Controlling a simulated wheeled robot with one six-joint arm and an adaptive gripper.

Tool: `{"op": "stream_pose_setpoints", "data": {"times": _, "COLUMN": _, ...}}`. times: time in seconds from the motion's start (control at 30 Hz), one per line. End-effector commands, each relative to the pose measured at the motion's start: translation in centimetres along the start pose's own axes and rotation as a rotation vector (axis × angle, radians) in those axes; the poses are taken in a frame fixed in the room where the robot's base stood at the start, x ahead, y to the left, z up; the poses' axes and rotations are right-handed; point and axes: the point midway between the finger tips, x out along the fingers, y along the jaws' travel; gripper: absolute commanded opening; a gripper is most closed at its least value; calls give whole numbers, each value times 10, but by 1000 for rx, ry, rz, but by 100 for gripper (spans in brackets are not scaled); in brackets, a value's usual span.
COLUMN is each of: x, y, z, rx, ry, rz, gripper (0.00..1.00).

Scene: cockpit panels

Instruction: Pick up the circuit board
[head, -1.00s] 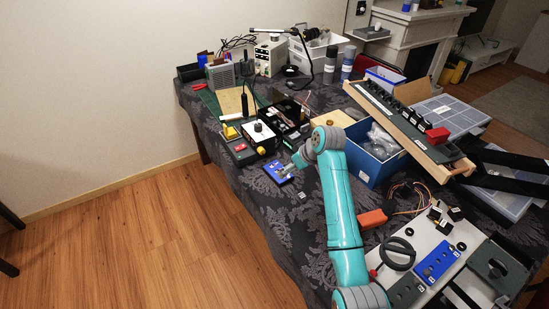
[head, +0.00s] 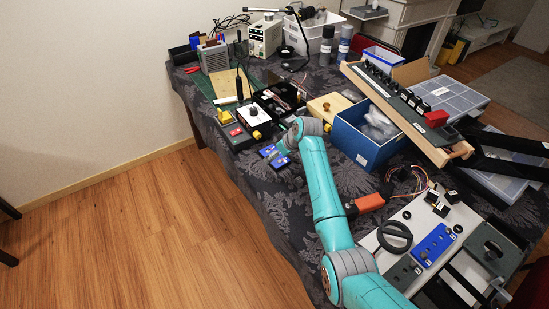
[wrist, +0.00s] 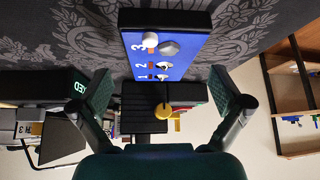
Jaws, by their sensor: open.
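A blue board (head: 281,162) with a dark border lies on the patterned dark cloth, partly hidden by my gripper in the head view. In the wrist view the blue board (wrist: 190,60) shows the numbers 1, 2, 3 and small toggles or knobs. I cannot tell surely whether it is the circuit board; no other clear circuit board shows. My gripper (head: 281,150) is over the blue board in the head view. In the wrist view my gripper (wrist: 160,92) is open and empty, its teal fingers wide apart, with the blue board beyond and between them.
A black control box (head: 247,124) with a yellow knob (wrist: 163,110) stands close behind the board. A blue bin (head: 358,148) and a wooden-edged rack (head: 405,108) stand to the right. An orange block (head: 370,203) lies near my arm.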

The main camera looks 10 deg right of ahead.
Motion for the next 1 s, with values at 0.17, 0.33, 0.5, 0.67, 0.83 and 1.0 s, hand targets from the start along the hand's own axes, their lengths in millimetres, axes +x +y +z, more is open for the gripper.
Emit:
{"op": "stream_pose_setpoints", "data": {"times": 0.17, "x": 17, "y": -1, "z": 0, "rx": -1, "ry": 0, "rz": -1, "gripper": 100}}
{"op": "stream_pose_setpoints", "data": {"times": 0.33, "x": 20, "y": 0, "z": 0, "rx": -1, "ry": 1, "rz": 0, "gripper": 100}}
{"op": "stream_pose_setpoints", "data": {"times": 0.5, "x": 20, "y": 0, "z": 0, "rx": -1, "ry": 1, "rz": 0, "gripper": 88}}
{"op": "stream_pose_setpoints", "data": {"times": 0.67, "x": 20, "y": 0, "z": 0, "rx": -1, "ry": 0, "rz": 0, "gripper": 48}}
{"op": "stream_pose_setpoints", "data": {"times": 0.83, "x": 20, "y": 0, "z": 0, "rx": -1, "ry": 1, "rz": 0, "gripper": 38}}
{"op": "stream_pose_setpoints", "data": {"times": 1.0, "x": 18, "y": 0, "z": -1, "rx": -1, "ry": 1, "rz": 0, "gripper": 38}}
